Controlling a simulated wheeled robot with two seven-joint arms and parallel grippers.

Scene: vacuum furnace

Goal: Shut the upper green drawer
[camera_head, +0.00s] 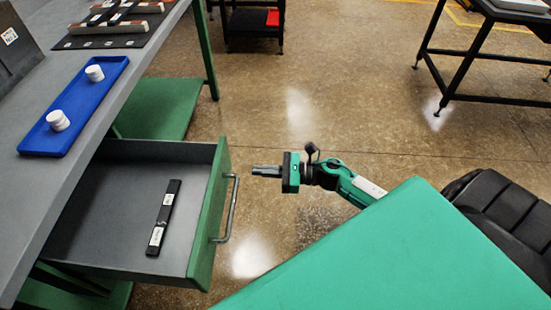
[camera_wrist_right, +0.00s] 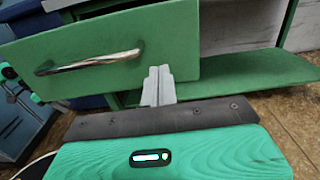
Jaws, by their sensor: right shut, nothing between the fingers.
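The upper green drawer (camera_head: 205,222) stands pulled out from under the grey workbench in the head view. Its green front has a metal bar handle (camera_head: 230,208). A black bar with white labels (camera_head: 165,215) lies inside it. My right gripper (camera_head: 256,171) is shut and empty, just right of the drawer front near its far end. In the right wrist view the fingertips (camera_wrist_right: 158,84) are in front of the drawer front (camera_wrist_right: 118,60), to the right of its handle (camera_wrist_right: 90,62). I cannot tell whether they touch it. My left gripper is not in view.
On the workbench (camera_head: 105,95) are a blue tray (camera_head: 80,95) with white round pieces and a dark mat with bars. A green lower shelf (camera_head: 160,108) is beyond the drawer. Open floor (camera_head: 300,110) lies to the right, with black tables farther off.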

